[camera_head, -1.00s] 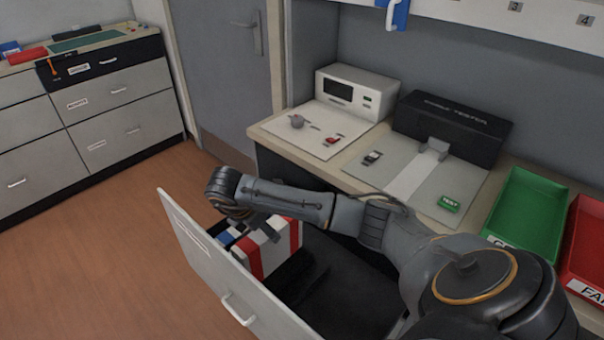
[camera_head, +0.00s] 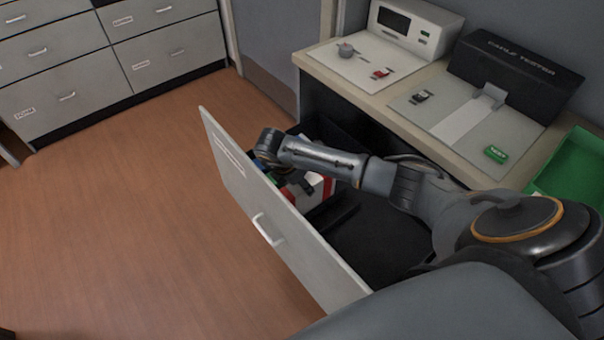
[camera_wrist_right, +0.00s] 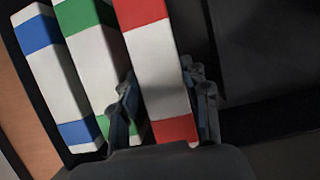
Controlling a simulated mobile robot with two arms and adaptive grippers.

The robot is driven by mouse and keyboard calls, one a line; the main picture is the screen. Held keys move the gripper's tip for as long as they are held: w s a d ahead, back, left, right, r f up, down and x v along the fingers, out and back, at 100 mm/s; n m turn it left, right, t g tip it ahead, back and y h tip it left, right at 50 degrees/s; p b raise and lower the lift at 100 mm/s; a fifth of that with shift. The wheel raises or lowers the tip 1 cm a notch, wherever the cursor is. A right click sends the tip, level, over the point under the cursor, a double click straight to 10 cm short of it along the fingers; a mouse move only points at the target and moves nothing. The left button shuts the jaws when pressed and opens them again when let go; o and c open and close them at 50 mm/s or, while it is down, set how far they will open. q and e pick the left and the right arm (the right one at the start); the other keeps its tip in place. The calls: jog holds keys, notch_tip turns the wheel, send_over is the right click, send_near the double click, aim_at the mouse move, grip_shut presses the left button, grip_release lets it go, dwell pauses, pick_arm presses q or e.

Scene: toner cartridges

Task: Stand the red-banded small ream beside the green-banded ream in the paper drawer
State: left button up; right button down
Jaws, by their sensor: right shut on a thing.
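The red-banded small ream (camera_wrist_right: 156,75) stands in the right wrist view between the fingers of my right gripper (camera_wrist_right: 165,108), which is shut on it. The green-banded ream (camera_wrist_right: 96,60) is directly to its left, with a narrow gap at the finger. In the head view the red-banded ream (camera_head: 318,190) shows low inside the open paper drawer (camera_head: 262,215), partly hidden by my right arm. My right gripper is mostly hidden there behind the wrist and the drawer front. My left gripper is in neither view.
A blue-banded ream (camera_wrist_right: 52,75) stands left of the green one. The dark drawer floor (camera_head: 375,235) is free to the right. The counter (camera_head: 440,125) with the cable tester (camera_head: 515,70) and a green tray (camera_head: 575,170) lies beyond the drawer.

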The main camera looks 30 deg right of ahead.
jog(key=shift+w+f, duration=0.1)
jog(key=shift+f, duration=0.15)
jog(key=c, duration=0.9)
grip_release()
jog(key=shift+f, duration=0.1)
jog(key=shift+c, duration=0.2)
jog(key=v, duration=1.2)
